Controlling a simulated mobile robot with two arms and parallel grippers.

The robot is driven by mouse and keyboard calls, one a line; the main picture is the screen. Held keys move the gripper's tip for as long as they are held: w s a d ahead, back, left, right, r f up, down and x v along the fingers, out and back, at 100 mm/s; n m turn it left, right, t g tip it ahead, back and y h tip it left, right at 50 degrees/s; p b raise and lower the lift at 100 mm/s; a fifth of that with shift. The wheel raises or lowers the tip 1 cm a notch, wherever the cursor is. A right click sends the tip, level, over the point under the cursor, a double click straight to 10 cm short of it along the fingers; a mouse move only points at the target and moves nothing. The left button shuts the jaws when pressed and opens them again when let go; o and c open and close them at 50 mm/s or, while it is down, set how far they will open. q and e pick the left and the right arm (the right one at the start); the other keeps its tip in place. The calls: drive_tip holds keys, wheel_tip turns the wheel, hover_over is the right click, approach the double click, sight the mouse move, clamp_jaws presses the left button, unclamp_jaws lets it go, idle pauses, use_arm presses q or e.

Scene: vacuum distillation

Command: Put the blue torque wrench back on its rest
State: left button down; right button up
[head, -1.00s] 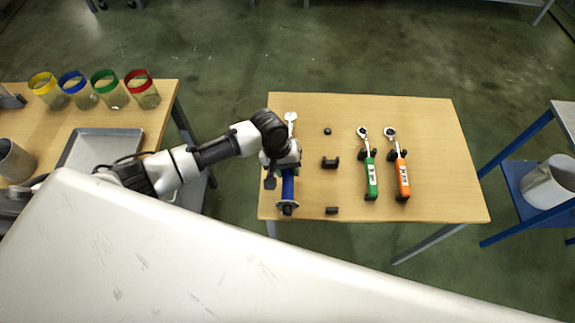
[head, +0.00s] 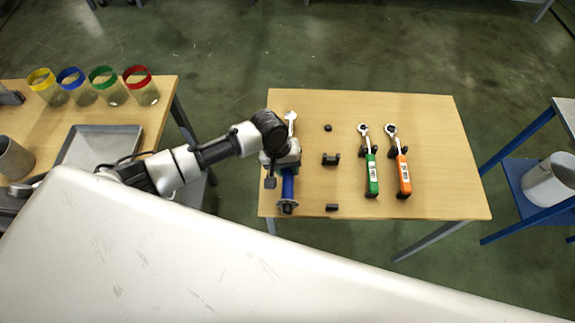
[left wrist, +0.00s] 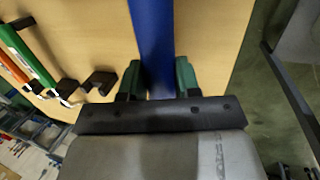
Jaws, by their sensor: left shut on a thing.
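The blue torque wrench (head: 288,186) is at the left side of the wooden table, its metal head pointing away and its blue handle towards me. My left gripper (head: 284,160) is shut on its blue handle. In the left wrist view the blue handle (left wrist: 152,40) runs between the two fingers of the left gripper (left wrist: 158,82). An empty rest of black pieces, with a middle cradle (head: 330,159), stands to the right of the wrench. Whether the wrench touches the table is hard to tell. My right gripper is not in view.
A green wrench (head: 371,174) and an orange wrench (head: 404,174) lie on rests farther right on the table (head: 445,150). Several colour-rimmed jars and a grey tray (head: 72,150) are on the left table. A blue-framed stand with a white bucket (head: 549,185) is at the right.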

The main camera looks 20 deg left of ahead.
use_arm(q)
drive_tip(key=shift+f+b, duration=0.35)
drive_tip(key=shift+f, duration=0.3)
